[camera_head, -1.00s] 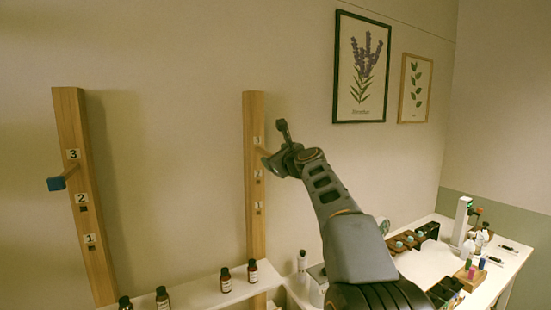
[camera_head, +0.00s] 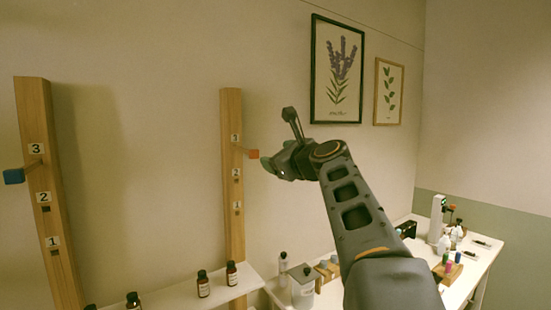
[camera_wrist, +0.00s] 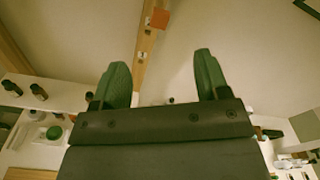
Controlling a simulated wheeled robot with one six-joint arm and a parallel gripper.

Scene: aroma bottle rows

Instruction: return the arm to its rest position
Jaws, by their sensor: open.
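My gripper (camera_head: 268,164) is raised in front of the wall, just right of the middle wooden post (camera_head: 232,200). In the wrist view my gripper (camera_wrist: 160,80) shows two green fingers spread wide apart with nothing between them. An orange-red block (camera_head: 253,154) sits on the end of a peg at the top label of that post, close to the fingertips and apart from them in the wrist view (camera_wrist: 160,18). My arm reaches up from the lower right of the head view.
A left post (camera_head: 45,200) carries a blue block (camera_head: 14,176) on its peg at label 3. Dark bottles (camera_head: 203,284) stand on a white shelf (camera_head: 170,299) below. A white table (camera_head: 470,268) with bottles and a white device stands at the right. Framed pictures (camera_head: 337,70) hang behind.

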